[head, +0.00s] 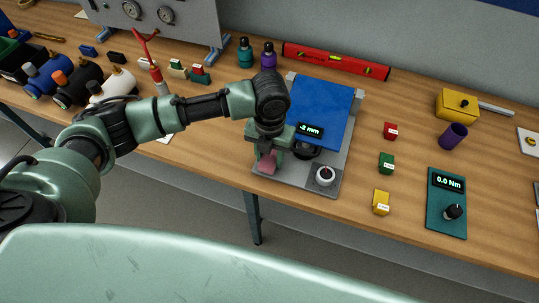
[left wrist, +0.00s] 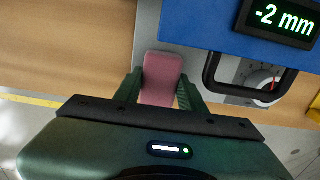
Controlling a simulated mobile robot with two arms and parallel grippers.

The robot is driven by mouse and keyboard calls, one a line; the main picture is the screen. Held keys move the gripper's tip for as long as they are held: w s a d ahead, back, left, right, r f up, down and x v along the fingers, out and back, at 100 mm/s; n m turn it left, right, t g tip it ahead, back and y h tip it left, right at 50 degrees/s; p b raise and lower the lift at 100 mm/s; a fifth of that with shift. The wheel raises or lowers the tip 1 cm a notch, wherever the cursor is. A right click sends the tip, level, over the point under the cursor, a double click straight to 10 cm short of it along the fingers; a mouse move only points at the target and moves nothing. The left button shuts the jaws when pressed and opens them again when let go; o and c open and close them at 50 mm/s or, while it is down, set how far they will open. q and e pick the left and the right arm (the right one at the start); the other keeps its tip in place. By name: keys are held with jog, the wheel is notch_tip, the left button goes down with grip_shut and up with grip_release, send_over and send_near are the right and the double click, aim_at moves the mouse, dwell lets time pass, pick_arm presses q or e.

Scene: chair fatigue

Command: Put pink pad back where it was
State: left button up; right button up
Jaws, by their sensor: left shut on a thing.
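The pink pad (head: 267,162) is between the fingers of my left gripper (head: 268,158), at the left front part of the grey base plate (head: 318,183). In the left wrist view the pink pad (left wrist: 161,78) sits between the two green fingers of my left gripper (left wrist: 160,90), which is shut on it. The pad's far end overlaps the grey plate in that view; I cannot tell whether it touches the plate. A blue panel (head: 318,100) with a display reading -2 mm (head: 310,130) lies just beside the gripper. My right gripper is not in view.
A black handle (left wrist: 212,80) and a dial (head: 325,176) are close to the right of my gripper. Red (head: 390,130), green (head: 386,162) and yellow (head: 381,202) blocks stand further right, with a torque display (head: 447,202) beyond. The table's front edge is close.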

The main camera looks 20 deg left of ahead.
aim_at(270, 157)
pick_arm(q)
jog(key=shift+f, duration=0.45)
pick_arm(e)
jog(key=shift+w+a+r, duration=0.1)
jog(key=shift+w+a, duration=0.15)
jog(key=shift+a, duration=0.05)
pick_arm(q)
jog(key=o, duration=1.2)
jog(key=shift+f, duration=0.1)
jog(key=shift+r, duration=0.55)
notch_tip(270, 157, up, 11)
jog(key=b, duration=0.3)
jog(key=shift+r, duration=0.1)
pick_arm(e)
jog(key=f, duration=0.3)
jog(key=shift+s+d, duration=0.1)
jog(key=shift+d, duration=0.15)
